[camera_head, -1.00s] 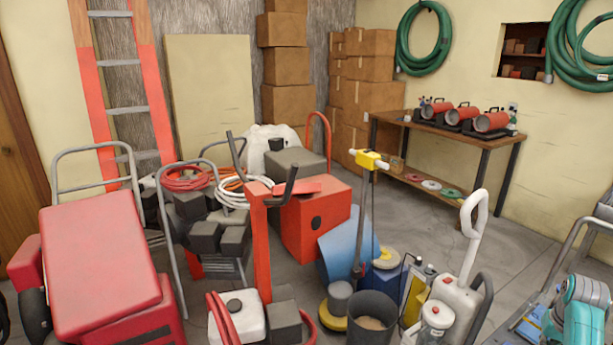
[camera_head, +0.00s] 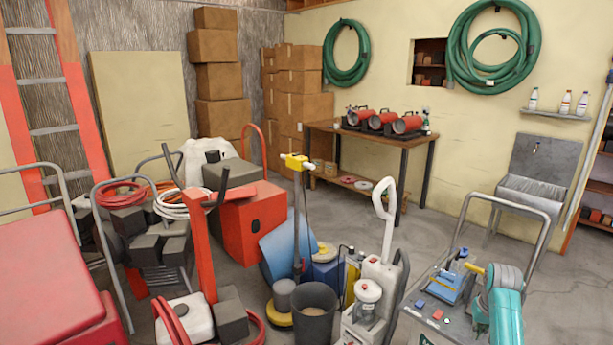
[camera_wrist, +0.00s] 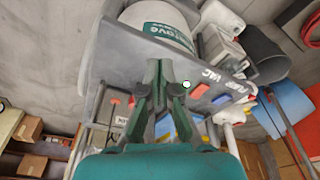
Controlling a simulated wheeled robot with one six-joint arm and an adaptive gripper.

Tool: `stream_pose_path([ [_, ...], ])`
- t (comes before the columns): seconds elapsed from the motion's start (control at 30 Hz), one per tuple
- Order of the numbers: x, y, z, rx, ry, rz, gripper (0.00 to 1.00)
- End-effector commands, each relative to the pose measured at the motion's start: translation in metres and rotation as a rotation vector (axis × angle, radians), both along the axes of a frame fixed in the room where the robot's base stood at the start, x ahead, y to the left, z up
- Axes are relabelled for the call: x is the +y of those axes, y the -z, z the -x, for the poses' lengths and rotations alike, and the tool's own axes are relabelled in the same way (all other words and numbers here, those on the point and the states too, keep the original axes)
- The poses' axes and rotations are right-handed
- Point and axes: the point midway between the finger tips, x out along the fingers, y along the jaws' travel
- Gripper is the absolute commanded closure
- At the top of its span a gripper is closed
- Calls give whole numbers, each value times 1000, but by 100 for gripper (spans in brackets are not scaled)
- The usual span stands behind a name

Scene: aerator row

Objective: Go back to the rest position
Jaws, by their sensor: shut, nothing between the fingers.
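My gripper (camera_wrist: 163,82) shows in the wrist view with its dark green fingers together and nothing between them. It points toward a grey cart top (camera_wrist: 125,72), with a white tub with a green label (camera_wrist: 160,25) just beyond the fingertips. In the head view, my teal arm (camera_head: 503,310) is folded at the lower right, over the grey cart (camera_head: 425,323). The fingers cannot be made out clearly there.
A blue tool (camera_head: 452,285) and small coloured pieces lie on the cart. A white sprayer (camera_head: 383,270), a dark bucket (camera_head: 316,312) and a yellow-topped floor machine (camera_head: 297,162) crowd its left. Open concrete floor (camera_head: 440,222) lies behind, before the grey sink (camera_head: 530,190).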

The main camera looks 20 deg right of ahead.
Motion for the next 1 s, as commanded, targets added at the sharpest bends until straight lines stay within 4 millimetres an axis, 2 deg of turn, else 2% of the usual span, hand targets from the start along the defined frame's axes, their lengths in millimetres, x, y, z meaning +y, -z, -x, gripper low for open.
stream_pose_path([
  [0.33, 31, 40, -4, -35, -30, 31, 100],
  [0.57, 69, 81, -3, -80, -63, 68, 100],
  [0.77, 128, 133, 8, -150, -113, 120, 100],
  [1.0, 205, 181, 37, -255, -180, 187, 100],
])
